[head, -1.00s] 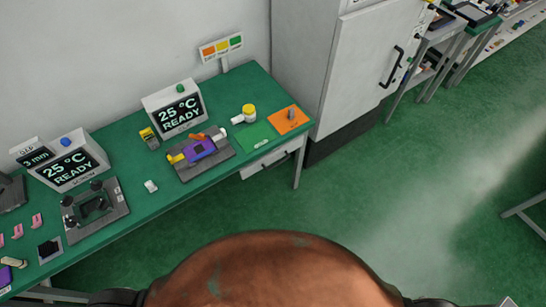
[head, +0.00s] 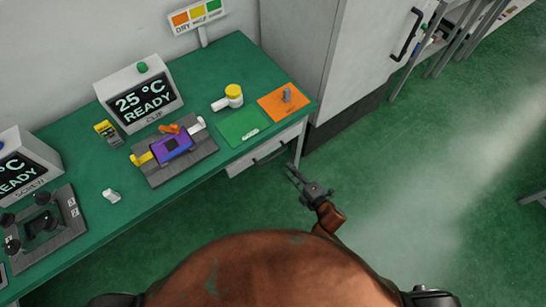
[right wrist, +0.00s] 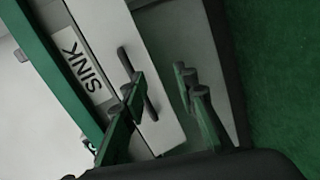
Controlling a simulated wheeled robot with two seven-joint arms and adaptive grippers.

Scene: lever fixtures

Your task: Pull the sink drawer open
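The sink drawer (head: 240,166) is a white-fronted drawer under the right end of the green bench, with a dark bar handle (head: 269,153). It looks shut. My right gripper (head: 291,172) is in front of the drawer, to the right of the handle. Its fingers (right wrist: 163,80) are apart and empty. The left finger overlaps part of the handle; whether they touch I cannot tell. My left gripper is not in view.
The bench (head: 85,240) carries a clip station screen (head: 140,104), a purple device (head: 171,146) on a grey fixture, a green mat (head: 240,128) and an orange plate (head: 272,103). A bench leg (head: 299,150) and a white cabinet (head: 345,60) stand right of the drawer. Floor in front is clear.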

